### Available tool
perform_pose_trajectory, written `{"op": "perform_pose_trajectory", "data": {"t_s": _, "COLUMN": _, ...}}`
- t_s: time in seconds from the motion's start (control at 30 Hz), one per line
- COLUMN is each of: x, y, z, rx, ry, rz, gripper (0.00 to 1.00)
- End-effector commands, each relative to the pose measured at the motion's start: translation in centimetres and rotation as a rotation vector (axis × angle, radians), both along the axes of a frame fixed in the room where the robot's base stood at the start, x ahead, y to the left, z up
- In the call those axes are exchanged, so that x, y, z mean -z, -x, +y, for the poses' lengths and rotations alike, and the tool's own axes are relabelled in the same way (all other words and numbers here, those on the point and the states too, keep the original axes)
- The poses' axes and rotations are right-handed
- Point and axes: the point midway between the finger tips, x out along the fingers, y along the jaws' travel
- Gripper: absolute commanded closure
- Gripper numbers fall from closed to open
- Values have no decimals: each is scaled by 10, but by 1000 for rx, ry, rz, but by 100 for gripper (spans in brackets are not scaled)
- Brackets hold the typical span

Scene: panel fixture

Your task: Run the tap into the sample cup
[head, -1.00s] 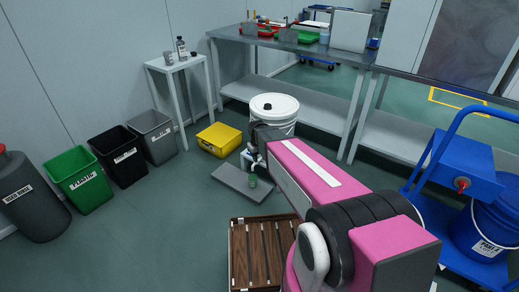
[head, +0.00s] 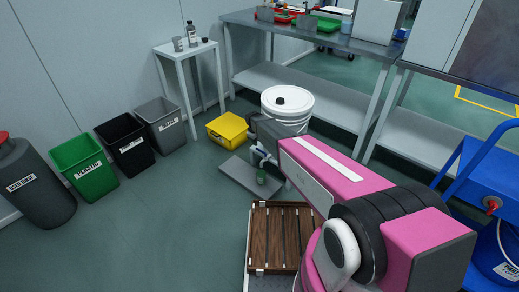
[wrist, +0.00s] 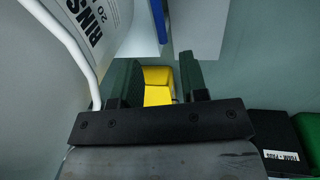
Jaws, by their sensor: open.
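The white rinse container (head: 287,101) with a dark cap stands at mid-picture in the head view. Its printed label side (wrist: 98,22) fills the upper left of the wrist view. I cannot make out the tap clearly. The cup is not visible in the wrist view.
A yellow case (head: 227,130) sits left of the container and shows beyond my fingers. A slatted wooden crate (head: 280,238) lies in front of the slab. Bins, including a green one (head: 84,167), line the left wall. A blue cart (head: 486,178) is at right. Left-centre floor is clear.

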Motion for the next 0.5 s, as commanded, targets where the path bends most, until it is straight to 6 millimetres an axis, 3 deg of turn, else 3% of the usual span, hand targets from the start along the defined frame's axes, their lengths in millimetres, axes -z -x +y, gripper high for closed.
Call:
{"op": "perform_pose_trajectory", "data": {"t_s": 0.3, "x": 57, "y": -10, "z": -6, "rx": 1, "ry": 1, "rz": 2, "gripper": 60}}
{"op": "perform_pose_trajectory", "data": {"t_s": 0.5, "x": 75, "y": -12, "z": -9, "rx": 1, "ry": 0, "rz": 1, "gripper": 60}}
